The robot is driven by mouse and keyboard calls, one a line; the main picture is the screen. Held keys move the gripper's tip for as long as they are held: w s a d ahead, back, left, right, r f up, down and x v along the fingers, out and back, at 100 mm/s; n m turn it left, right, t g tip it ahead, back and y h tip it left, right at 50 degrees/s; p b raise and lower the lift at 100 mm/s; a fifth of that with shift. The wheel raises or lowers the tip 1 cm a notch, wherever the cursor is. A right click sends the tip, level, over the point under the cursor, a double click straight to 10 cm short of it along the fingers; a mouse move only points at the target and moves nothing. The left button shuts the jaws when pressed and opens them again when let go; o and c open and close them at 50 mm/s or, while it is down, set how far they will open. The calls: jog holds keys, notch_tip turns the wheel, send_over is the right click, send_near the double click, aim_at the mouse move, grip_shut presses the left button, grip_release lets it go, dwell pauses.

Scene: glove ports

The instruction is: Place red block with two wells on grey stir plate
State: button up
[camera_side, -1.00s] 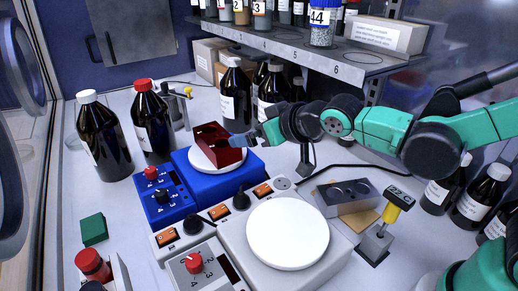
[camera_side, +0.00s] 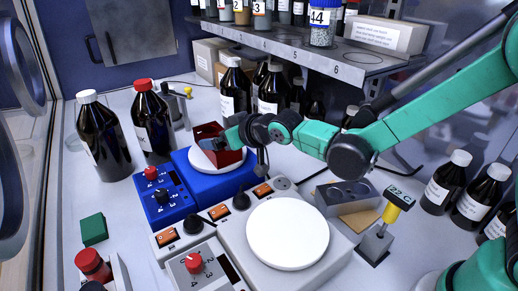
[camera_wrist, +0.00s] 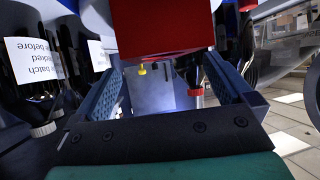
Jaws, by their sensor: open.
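The red block with wells (camera_side: 228,158) sits on the round white top of the blue stir plate (camera_side: 245,178). My gripper (camera_side: 222,140) is open at the block, overlapping its upper right part in the side view. In the wrist view the red block (camera_wrist: 162,25) fills the top centre, and the two open fingers of my gripper (camera_wrist: 162,82) stand left and right below it. I cannot tell whether the fingers touch it. The grey stir plate (camera_side: 228,243) is in front, its large round white top (camera_side: 288,233) empty.
Dark bottles (camera_side: 104,145) stand behind left, others (camera_side: 475,195) at right. A shelf (camera_side: 335,62) overhangs the back. A green block (camera_side: 94,229) lies front left.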

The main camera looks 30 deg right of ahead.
aim_at(215, 136)
jog(key=shift+x, duration=2.15)
jog(key=shift+d, duration=0.1)
grip_shut()
